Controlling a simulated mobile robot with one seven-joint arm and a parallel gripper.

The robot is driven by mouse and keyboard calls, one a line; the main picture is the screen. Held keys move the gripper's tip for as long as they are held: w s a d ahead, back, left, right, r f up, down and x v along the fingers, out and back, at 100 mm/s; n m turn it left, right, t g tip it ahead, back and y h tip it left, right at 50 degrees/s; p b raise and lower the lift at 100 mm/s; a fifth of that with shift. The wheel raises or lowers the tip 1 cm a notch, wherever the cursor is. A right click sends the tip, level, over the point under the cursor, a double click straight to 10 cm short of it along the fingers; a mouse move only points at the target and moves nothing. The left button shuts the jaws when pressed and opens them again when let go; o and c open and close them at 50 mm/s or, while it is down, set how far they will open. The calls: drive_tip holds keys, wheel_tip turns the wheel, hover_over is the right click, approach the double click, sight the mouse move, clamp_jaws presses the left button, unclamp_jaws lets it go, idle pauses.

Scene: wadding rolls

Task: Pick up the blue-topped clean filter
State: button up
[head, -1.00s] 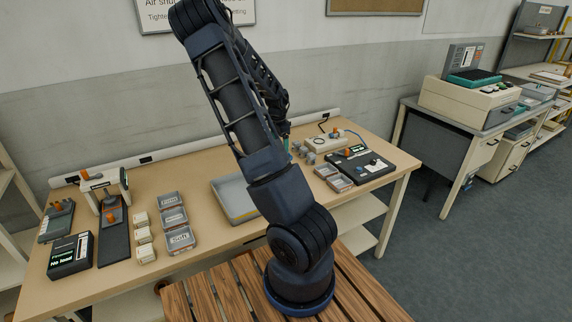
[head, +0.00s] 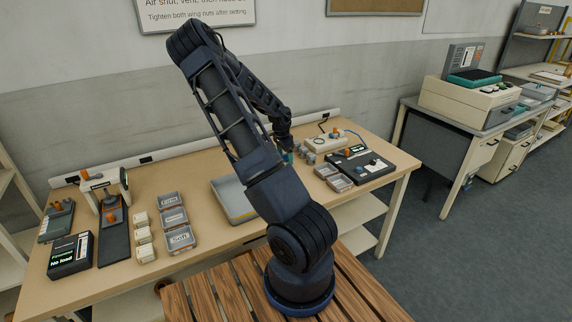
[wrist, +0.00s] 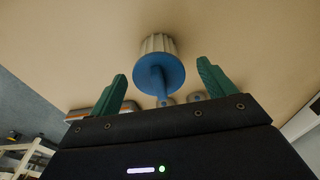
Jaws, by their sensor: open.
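The blue-topped clean filter (wrist: 158,70) shows in the wrist view as a pale ribbed cylinder with a round blue top and a blue stem. My gripper (wrist: 162,72) is open, with one green finger to each side of the filter and visible gaps between. The fingers do not appear to touch it. In the head view my gripper (head: 288,157) is low over the back right part of the bench, partly hidden by my arm. I cannot make out the blue-topped filter there.
Small grey pieces (head: 307,154) stand just right of my gripper on the bench (head: 205,262). A grey tray (head: 228,205) lies to the left. A white box (head: 325,143) stands behind.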

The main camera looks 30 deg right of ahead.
sight(286, 157)
drive_tip(key=shift+s+d+f, duration=0.1)
drive_tip(key=shift+d+f, duration=0.1)
drive_tip(key=shift+f, duration=0.7)
drive_tip(key=shift+d+f, duration=0.15)
drive_tip(key=shift+f, duration=0.75)
drive_tip(key=c, duration=1.1)
drive_tip(key=shift+r, duration=0.15)
